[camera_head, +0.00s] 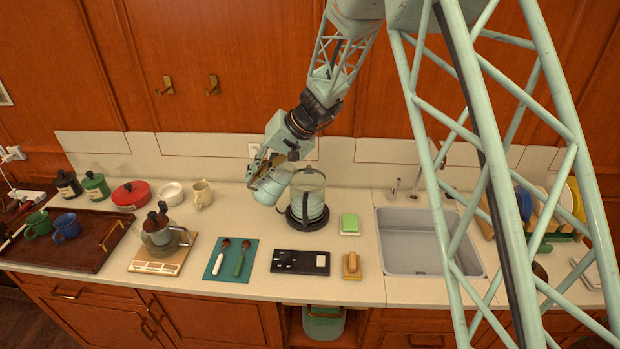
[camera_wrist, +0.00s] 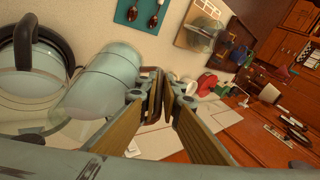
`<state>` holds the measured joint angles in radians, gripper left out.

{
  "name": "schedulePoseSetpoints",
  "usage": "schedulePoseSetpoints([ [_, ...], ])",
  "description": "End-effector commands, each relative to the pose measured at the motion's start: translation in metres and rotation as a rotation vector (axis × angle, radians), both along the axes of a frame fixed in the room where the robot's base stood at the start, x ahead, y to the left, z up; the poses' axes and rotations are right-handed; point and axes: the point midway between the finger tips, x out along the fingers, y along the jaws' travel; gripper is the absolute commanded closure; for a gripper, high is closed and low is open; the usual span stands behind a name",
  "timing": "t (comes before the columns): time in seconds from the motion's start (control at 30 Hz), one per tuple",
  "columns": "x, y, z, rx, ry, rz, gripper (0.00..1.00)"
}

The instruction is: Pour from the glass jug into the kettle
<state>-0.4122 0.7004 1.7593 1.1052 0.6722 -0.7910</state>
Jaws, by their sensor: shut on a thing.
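The glass jug (camera_head: 271,188) is pale, see-through and tilted, held up just left of the kettle's top. My gripper (camera_head: 266,164) is shut on it at its handle side. In the wrist view my gripper (camera_wrist: 160,97) has its fingers closed together beside the jug (camera_wrist: 104,80), which lies slanted across the picture. In the wrist view the kettle (camera_wrist: 30,82) is at the left, near one end of the jug. I cannot tell whether liquid is flowing.
A black panel (camera_head: 300,262), a green sponge (camera_head: 349,223) and a brush (camera_head: 352,265) lie in front and right. A sink (camera_head: 427,235) is farther right. A carafe (camera_head: 158,233) on a scale, a teal mat (camera_head: 218,262) and a mug tray (camera_head: 85,258) are left.

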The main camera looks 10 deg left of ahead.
Motion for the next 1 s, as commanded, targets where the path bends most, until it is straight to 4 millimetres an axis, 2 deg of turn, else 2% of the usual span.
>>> schedulePoseSetpoints([
  [1.0, -0.0010, 0.0038, 0.0072, 0.092, 0.064, 0.010, 1.00],
])
